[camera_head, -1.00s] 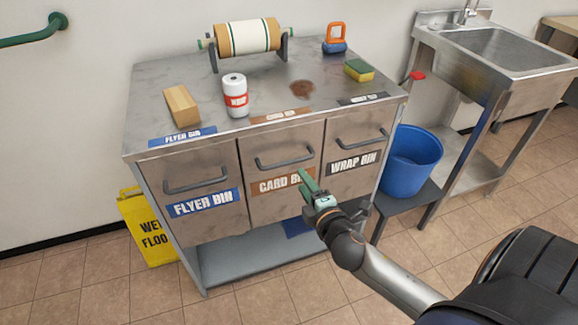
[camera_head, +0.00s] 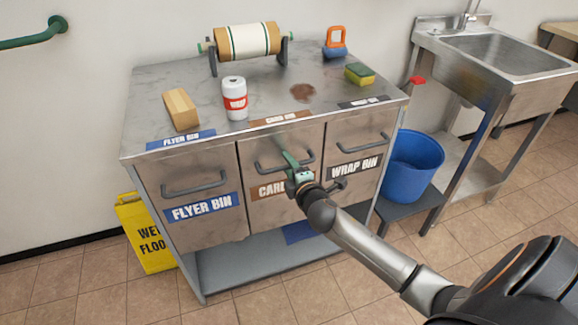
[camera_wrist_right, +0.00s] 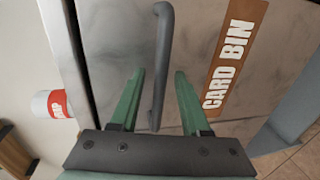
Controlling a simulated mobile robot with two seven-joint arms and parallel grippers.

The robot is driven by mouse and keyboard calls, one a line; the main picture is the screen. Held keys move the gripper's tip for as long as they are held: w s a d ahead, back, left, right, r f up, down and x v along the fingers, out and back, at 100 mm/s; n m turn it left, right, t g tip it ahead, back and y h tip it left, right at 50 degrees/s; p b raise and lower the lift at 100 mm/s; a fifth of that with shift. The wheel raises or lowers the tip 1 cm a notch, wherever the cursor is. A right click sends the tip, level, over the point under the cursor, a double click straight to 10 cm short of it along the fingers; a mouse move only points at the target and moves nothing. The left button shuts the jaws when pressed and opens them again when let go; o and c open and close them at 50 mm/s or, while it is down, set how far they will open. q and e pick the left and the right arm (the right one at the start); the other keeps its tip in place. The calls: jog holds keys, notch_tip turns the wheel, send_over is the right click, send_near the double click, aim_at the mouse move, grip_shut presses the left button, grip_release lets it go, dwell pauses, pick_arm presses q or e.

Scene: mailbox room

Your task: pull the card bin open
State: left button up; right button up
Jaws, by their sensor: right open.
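The card bin (camera_head: 262,210) is the middle front of the metal cabinet and is closed, flush with its neighbours. Its dark bar handle (camera_head: 265,165) sits above an orange-brown label. My right gripper (camera_head: 287,158) is in front of the handle's right part and hides some of the handle and label. In the right wrist view my right gripper (camera_wrist_right: 156,95) is open, its two green fingers on either side of the handle (camera_wrist_right: 161,60). I cannot tell whether a finger touches it. The "CARD BIN" label (camera_wrist_right: 228,58) lies right of the fingers there. My left gripper is not in view.
The flyer bin (camera_head: 195,180) and wrap bin (camera_head: 357,160) flank it, both closed. A wood block (camera_head: 181,110), wrap canister (camera_head: 235,98), sponge (camera_head: 360,74) and paper roller (camera_head: 247,40) stand on top. A blue bucket (camera_head: 412,165) and yellow floor sign (camera_head: 148,235) stand beside the cabinet.

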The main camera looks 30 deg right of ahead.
grip_shut()
dwell(1.4)
